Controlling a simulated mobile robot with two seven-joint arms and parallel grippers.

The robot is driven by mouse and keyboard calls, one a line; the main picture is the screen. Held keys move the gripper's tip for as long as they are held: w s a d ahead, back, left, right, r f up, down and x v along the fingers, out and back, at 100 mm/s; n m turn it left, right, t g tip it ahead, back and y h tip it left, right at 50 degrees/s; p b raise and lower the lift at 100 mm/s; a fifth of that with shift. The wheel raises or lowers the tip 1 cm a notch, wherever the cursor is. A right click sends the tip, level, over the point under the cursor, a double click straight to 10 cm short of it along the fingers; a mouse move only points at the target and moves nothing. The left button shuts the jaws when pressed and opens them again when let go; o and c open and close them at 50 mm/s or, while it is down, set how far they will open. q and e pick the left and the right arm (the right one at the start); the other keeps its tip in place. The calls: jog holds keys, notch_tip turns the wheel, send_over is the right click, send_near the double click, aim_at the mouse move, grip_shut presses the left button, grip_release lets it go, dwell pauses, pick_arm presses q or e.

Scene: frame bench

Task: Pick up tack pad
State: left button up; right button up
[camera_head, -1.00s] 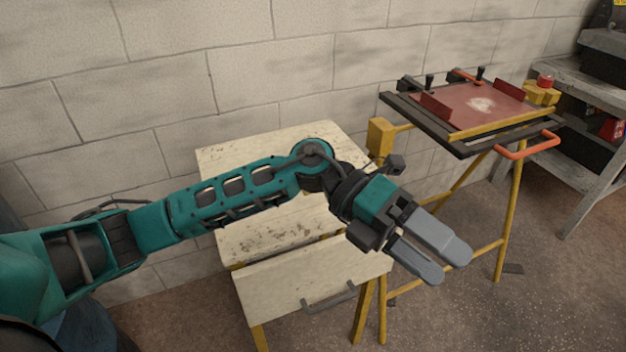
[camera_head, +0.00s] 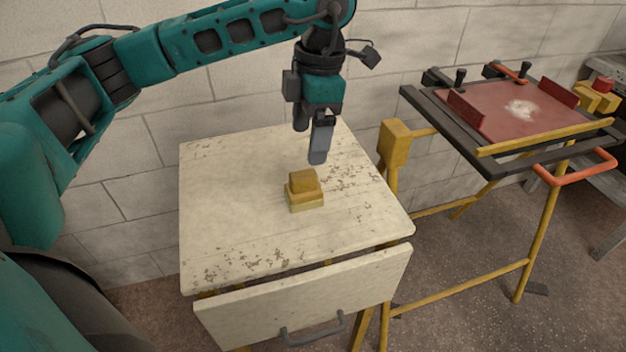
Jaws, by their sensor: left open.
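The tack pad appears to be the small yellow-brown block (camera_head: 304,190) on the worn white side table (camera_head: 225,215). My right gripper is out of view.
The table's drawer (camera_head: 310,300) with a grey handle (camera_head: 312,330) is at the front. To the right stands a yellow-legged frame bench (camera_head: 495,115) with a red panel and orange handle. A block wall (camera_head: 120,190) is close behind the table.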

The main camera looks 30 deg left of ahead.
aim_at(303, 188)
pick_arm(q)
jog(key=f, duration=0.3)
jog(key=s+f, duration=0.1)
jog(key=f, duration=0.3)
jog(key=s+f, duration=0.1)
jog(key=f, duration=0.3)
jog(key=shift+a+f+b, duration=0.25)
jog(key=shift+b, duration=0.15)
jog(key=shift+c, duration=0.5)
jog(key=c, duration=1)
